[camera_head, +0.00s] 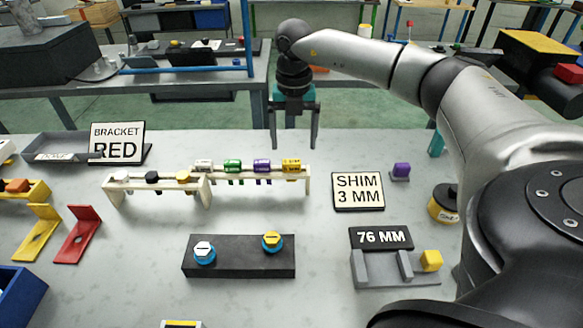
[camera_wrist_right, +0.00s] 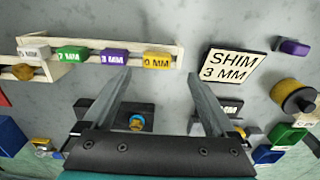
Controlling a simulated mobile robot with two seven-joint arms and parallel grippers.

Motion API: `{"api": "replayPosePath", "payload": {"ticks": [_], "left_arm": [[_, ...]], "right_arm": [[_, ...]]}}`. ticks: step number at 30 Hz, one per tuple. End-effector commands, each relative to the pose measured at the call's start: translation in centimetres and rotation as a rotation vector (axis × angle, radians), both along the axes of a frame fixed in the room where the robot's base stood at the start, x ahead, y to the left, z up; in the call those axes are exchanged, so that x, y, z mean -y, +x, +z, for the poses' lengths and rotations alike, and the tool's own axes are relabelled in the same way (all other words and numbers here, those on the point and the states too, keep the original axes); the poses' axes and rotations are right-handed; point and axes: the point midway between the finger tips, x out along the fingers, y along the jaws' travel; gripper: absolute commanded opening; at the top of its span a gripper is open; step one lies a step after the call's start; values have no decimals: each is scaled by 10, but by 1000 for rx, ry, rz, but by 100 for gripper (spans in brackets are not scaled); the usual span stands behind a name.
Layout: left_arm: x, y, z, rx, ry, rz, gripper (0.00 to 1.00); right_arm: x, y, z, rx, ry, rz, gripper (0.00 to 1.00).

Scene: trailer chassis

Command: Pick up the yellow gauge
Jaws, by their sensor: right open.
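The yellow gauge (camera_head: 291,165) hangs at the right end of a pale wooden rack (camera_head: 306,182), beside a purple gauge (camera_head: 262,165), a green gauge (camera_head: 232,166) and a white gauge (camera_head: 204,166). The yellow gauge also shows in the right wrist view (camera_wrist_right: 156,61), a little beyond the fingertips. My right gripper (camera_head: 294,146) is open and empty, pointing down, and appears above and behind the yellow gauge. In the right wrist view its fingers (camera_wrist_right: 159,74) are spread wide with nothing between them. My left gripper is not in view.
A lower rack (camera_head: 157,187) with knobs stands in front. A "SHIM 3 MM" sign (camera_head: 357,192) and a purple block (camera_head: 401,170) lie to the right. A black block (camera_head: 238,264) with two knobs and a "76 MM" fixture (camera_head: 400,268) are nearer.

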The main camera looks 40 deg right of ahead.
Motion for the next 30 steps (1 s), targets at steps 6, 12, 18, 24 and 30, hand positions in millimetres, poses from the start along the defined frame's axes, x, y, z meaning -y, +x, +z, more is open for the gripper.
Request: {"api": "replayPosePath", "payload": {"ticks": [6,12,18,24,30], "left_arm": [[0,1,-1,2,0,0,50],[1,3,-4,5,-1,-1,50],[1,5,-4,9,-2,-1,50],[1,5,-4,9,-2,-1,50],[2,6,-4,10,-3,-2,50]], "right_arm": [[-2,1,-20,-2,-1,1,91],[-5,2,-49,-1,1,0,91],[-5,2,-56,1,1,1,91],[-5,2,-55,1,1,1,83],[-5,2,-55,1,1,1,61]]}}
